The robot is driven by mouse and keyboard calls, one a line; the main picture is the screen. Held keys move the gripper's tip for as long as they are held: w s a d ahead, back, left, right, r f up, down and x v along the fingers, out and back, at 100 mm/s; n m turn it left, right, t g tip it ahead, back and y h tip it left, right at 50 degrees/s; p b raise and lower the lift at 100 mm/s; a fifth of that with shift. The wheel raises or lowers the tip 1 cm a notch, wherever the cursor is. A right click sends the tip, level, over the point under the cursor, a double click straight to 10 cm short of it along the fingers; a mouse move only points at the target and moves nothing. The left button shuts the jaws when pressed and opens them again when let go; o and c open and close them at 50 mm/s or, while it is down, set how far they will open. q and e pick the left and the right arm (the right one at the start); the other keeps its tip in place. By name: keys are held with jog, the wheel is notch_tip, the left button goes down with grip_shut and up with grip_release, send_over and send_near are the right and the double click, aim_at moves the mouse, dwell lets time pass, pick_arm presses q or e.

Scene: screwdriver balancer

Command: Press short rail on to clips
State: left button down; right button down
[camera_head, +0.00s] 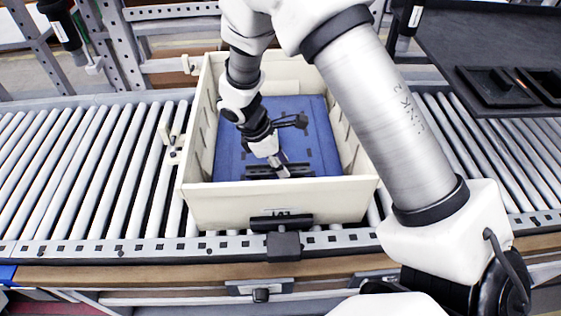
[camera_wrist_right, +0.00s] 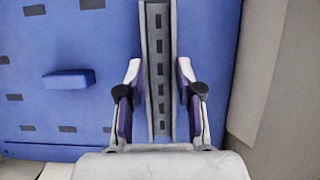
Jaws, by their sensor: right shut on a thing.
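A short grey rail (camera_wrist_right: 160,72) with a row of dark slots runs up the middle of the right wrist view. In the head view it shows as a dark strip (camera_head: 296,171) near the front wall of the bin. My right gripper (camera_wrist_right: 158,100) has one finger on each side of the rail and is shut on it. In the head view this gripper (camera_head: 278,164) reaches down inside the bin. The rail lies over or very close to a blue panel (camera_wrist_right: 100,105); I cannot tell whether it touches. I cannot make out the clips under the rail. My left gripper is not in view.
The cream bin (camera_head: 215,204) stands on a roller conveyor (camera_head: 90,165), its walls close around my gripper. A raised blue block (camera_wrist_right: 68,80) sits left of the rail, among several dark rectangles. A dark table with trays (camera_head: 495,87) is at the right.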

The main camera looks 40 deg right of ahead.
jog(key=shift+f, duration=0.75)
dwell(1.5)
jog(key=c, duration=0.7)
grip_release()
jog(key=v, duration=1.2)
